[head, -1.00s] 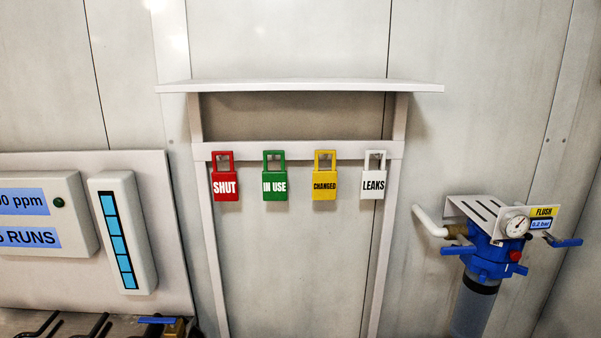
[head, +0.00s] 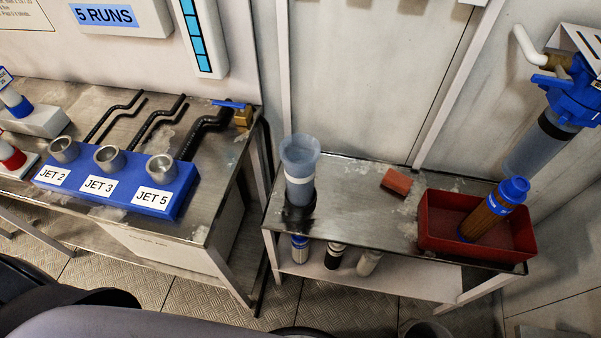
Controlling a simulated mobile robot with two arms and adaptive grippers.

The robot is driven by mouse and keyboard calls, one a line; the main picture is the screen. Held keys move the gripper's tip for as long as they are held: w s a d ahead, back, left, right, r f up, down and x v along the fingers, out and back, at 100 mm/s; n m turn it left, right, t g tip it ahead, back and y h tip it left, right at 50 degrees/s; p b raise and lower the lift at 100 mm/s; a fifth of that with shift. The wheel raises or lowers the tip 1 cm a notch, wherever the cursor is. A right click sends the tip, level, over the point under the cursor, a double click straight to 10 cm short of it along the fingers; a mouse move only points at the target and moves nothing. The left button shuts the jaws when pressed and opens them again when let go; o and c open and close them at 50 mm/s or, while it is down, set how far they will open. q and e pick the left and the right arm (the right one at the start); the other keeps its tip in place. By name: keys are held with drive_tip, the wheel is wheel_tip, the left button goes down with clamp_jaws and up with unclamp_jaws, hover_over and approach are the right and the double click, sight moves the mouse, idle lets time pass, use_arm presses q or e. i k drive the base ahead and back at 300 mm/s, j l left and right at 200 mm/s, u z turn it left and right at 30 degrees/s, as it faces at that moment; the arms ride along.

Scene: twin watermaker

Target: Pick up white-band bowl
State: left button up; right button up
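The white-band bowl (head: 299,185) is a tall translucent blue-grey cup with a flared rim and a white band around its middle. It stands upright at the left end of the metal side table (head: 345,195), its lower end in or on a dark base (head: 297,218). I cannot tell whether it is empty. Neither of my grippers is in view.
A red tray (head: 432,226) holds a tilted brown cartridge with a blue cap (head: 497,208). A red-orange block (head: 396,182) lies between bowl and tray. Left is a bench with a blue jet block (head: 125,199). A blue-headed filter housing (head: 545,135) hangs at right.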

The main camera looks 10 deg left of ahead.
sight(299, 153)
drive_tip(key=k+l+z, duration=0.15)
drive_tip(key=k+z, duration=0.15)
drive_tip(key=k, duration=0.15)
drive_tip(key=k+l+z, duration=0.65)
drive_tip(key=k, duration=0.25)
drive_tip(key=u, duration=1.3)
